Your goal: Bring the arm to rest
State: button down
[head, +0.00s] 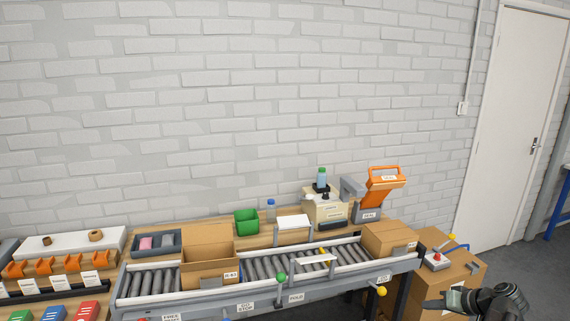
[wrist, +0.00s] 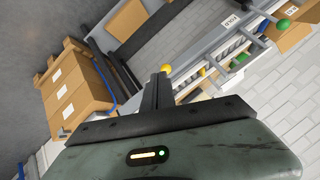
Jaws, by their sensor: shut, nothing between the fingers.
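My gripper (head: 430,303) is at the lower right of the head view, in front of the cardboard box at the conveyor's right end. Its dark fingers point left. In the wrist view my gripper (wrist: 157,80) shows its fingers together, with nothing between them. My arm is partly cut off by the bottom edge of the head view.
A roller conveyor (head: 135,300) runs along the wall, with an open carton (head: 208,270) and a closed box (head: 388,240) on it. A yellow knob (head: 381,291) sticks out near my gripper. A cardboard box (head: 465,270) carries a red-button control. Floor (head: 525,275) is clear at right.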

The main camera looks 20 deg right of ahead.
jog(key=w+a+n+g+y, duration=0.15)
jog(key=w+a, duration=0.25)
jog(key=a, duration=0.4)
jog(key=w+a+f+n+y, duration=0.1)
jog(key=w+a+n, duration=0.1)
jog(key=w+a, duration=0.5)
jog(key=w+a+n+g+y, duration=0.1)
jog(key=w+a+n, duration=0.1)
jog(key=a, duration=0.8)
jog(key=s+a+f+n+g+h, duration=0.1)
jog(key=a+f+g+h, duration=0.15)
jog(key=a, duration=0.95)
jog(key=s+a+f+n+g+h, duration=0.1)
jog(key=s+a+f+n+g, duration=0.15)
jog(key=a, duration=0.95)
jog(key=d+m+h, duration=0.1)
jog(key=s+d+f+m+g, duration=0.1)
jog(key=d+m, duration=0.1)
jog(key=s+d+m+h, duration=0.1)
jog(key=shift+s+d+f+m+h, duration=0.2)
jog(key=shift+d+m+h, duration=0.1)
jog(key=shift+d+m, duration=0.1)
jog(key=shift+a+r, duration=0.1)
